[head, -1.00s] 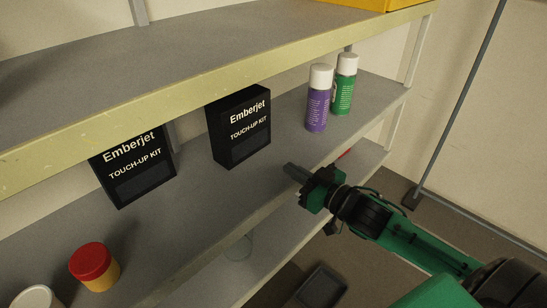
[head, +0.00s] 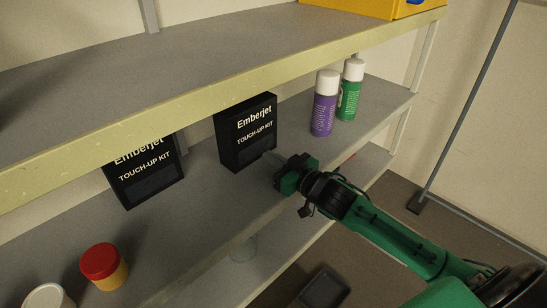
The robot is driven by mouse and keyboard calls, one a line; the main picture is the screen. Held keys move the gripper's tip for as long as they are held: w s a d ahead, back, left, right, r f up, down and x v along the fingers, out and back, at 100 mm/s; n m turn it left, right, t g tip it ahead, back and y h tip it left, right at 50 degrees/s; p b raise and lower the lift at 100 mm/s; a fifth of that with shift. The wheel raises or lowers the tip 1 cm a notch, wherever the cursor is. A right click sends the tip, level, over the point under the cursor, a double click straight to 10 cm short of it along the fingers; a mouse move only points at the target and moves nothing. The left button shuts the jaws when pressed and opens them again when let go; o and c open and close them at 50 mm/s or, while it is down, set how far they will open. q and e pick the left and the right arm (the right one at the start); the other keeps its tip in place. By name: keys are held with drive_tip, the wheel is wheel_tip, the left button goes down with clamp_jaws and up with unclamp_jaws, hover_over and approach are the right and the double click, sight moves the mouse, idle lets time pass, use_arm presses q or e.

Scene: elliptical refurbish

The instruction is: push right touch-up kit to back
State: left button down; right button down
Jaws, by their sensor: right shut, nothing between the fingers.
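The right touch-up kit (head: 247,133) is a black box with white "Emberjet TOUCH-UP KIT" lettering. It stands upright on the middle shelf (head: 215,205). A second, matching left touch-up kit (head: 147,178) stands to its left, its top partly hidden by the upper shelf edge. My right gripper (head: 273,158) is shut and empty, its fingertips at the lower right of the right kit's front face. I cannot tell whether they touch it. My left gripper is not in view.
A purple spray can (head: 323,108) and a green one (head: 348,95) stand right of the kit. A red-lidded jar (head: 104,266) and a white-lidded one (head: 47,298) stand at the front left. The upper shelf edge (head: 200,102) overhangs the kits.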

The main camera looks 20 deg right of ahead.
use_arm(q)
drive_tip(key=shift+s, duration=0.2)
use_arm(e)
drive_tip(key=shift+w, duration=0.15)
use_arm(q)
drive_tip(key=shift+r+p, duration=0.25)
drive_tip(key=shift+p, duration=0.05)
use_arm(e)
drive_tip(key=shift+x, duration=1.05)
